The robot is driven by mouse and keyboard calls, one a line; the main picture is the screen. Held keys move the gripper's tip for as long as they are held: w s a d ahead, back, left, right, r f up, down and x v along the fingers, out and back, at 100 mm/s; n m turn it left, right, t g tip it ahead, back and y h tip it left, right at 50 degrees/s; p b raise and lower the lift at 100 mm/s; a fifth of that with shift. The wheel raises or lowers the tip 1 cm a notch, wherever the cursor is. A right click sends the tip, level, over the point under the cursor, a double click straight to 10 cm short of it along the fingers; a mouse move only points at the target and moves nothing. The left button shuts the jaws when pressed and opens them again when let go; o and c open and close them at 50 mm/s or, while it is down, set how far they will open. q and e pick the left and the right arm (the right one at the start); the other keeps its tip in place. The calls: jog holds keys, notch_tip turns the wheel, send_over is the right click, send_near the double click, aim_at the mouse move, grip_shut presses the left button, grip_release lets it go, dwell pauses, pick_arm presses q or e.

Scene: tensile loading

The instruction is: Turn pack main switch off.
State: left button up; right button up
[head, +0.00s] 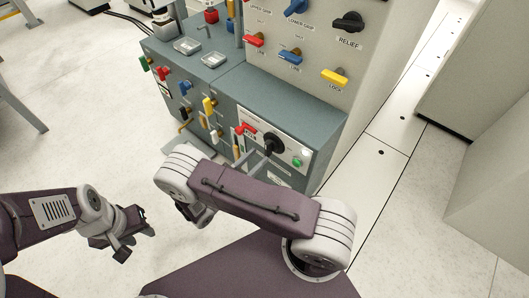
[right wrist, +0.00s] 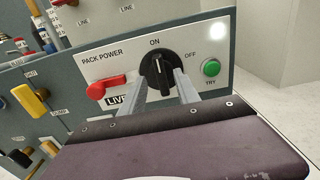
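The pack main switch is a black rotary knob (right wrist: 158,70) on the white PACK POWER panel (right wrist: 105,66). Its white mark points up to ON; OFF is labelled to the right. In the head view the knob (head: 273,146) is on the cabinet's front. My right gripper (right wrist: 160,80) has its two fingers apart, one on each side of the knob's lower part. I cannot tell whether they touch it. My left gripper (head: 133,240) is open and empty over the floor at the lower left, away from the cabinet.
A red lever (right wrist: 106,86) with a partly hidden LIVE label is left of the knob, and a green TRY button (right wrist: 211,68) is to its right. Colored valve handles (head: 208,105) stick out further left. A yellow LOCK lever (head: 334,77) is above.

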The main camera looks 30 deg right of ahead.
aim_at(268, 151)
jog(key=b+x, duration=0.1)
jog(key=x, duration=0.3)
jog(key=shift+w+d, duration=0.1)
jog(key=shift+d, duration=0.25)
grip_shut()
jog(key=shift+m, duration=0.3)
jog(key=m+p, duration=0.1)
jog(key=m, duration=0.1)
jog(key=shift+r+m, duration=0.1)
jog(key=shift+m, duration=0.2)
jog(key=m, duration=0.1)
jog(key=m+p, duration=0.1)
jog(key=m, duration=0.1)
jog(key=m+p, duration=0.1)
jog(key=m, duration=0.1)
jog(key=shift+s+d+f, duration=0.15)
jog(key=shift+s+f, duration=0.05)
jog(key=shift+s, duration=0.2)
jog(key=m, duration=0.2)
jog(key=m+p, duration=0.1)
jog(key=m, duration=0.2)
jog(key=shift+s+f+m, duration=0.15)
jog(key=shift+f+m, duration=0.1)
jog(key=shift+m, duration=0.15)
jog(key=shift+f+m+p, duration=0.15)
jog(key=shift+m+p, duration=0.2)
jog(key=shift+m, duration=0.6)
jog(key=shift+f+m+p, duration=0.1)
jog(key=shift+m+p, duration=0.25)
jog(key=shift+m, duration=0.6)
